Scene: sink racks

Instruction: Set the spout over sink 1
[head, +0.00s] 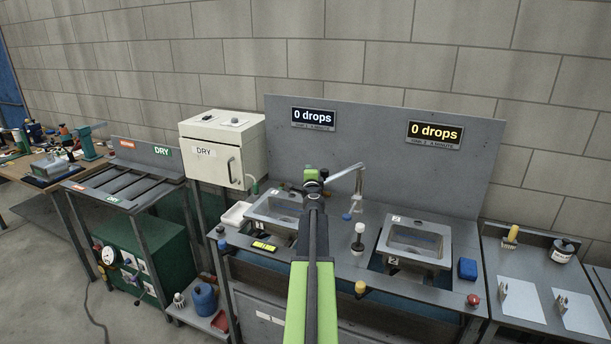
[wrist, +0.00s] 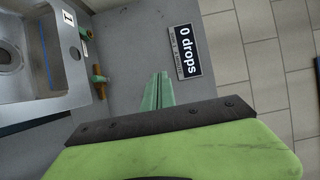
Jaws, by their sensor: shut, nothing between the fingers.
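The chrome spout (head: 346,174) stands on a post between the two sinks in the head view. Its arm slopes down to the left, toward sink 1 (head: 262,214), and its far end lies close to my gripper (head: 312,174). I cannot tell whether they touch. Sink 1 is partly hidden behind my arm; sink 2 (head: 441,237) is fully in view to the right. In the wrist view my gripper (wrist: 162,80) is shut and empty, with its green fingers together. The corner of sink 1 (wrist: 76,68) is at the left there. The spout is not visible in the wrist view.
The grey back panel (head: 385,135) carries two displays, both reading "0 drops". Brass fittings (wrist: 99,80) sit beside sink 1. A white-capped bottle (head: 358,240) stands between the sinks. A cream DRY cabinet (head: 215,150) is at the left; a blue block (head: 467,269) is at the right.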

